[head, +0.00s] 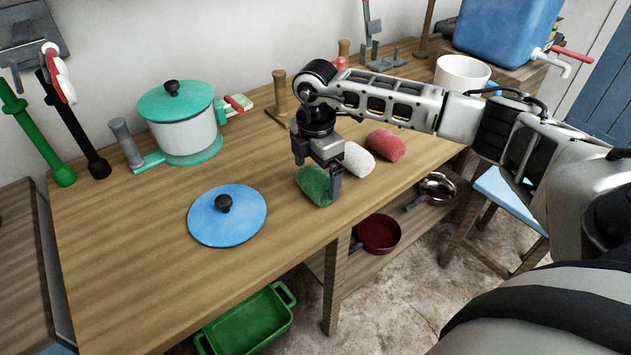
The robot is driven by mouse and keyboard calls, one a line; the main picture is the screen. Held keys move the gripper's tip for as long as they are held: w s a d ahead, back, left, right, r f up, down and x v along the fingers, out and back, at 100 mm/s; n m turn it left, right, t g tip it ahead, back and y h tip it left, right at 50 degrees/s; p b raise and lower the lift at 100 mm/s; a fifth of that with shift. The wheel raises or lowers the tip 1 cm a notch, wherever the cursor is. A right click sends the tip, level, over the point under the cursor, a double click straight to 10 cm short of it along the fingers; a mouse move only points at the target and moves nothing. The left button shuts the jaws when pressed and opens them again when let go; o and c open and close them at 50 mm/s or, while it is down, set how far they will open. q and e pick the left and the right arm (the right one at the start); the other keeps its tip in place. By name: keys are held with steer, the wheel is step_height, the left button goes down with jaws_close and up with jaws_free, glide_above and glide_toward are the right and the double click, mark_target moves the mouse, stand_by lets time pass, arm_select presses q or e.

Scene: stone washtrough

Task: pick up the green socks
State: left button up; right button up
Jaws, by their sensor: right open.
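The green socks (313,184) lie as a rolled bundle on the wooden table (130,230), near its front edge. My right gripper (318,182) is open and points down over the green bundle, with one finger in front of its right side. The far finger is partly hidden, and I cannot tell whether the fingers touch the socks. A white rolled bundle (358,158) and a red rolled bundle (386,144) lie in a row to the right of the green one. My left gripper is not in view.
A blue lid (227,216) lies left of the socks. A green-lidded pot (182,130) stands behind it. A white container (462,73) and a blue tank (507,30) stand at the far right. A red pan (378,234) and a green tray (248,322) are below the tabletop.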

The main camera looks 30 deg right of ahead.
steer(key=shift+w+f, duration=0.1)
steer(key=shift+f, duration=1.25)
steer(key=c, duration=1)
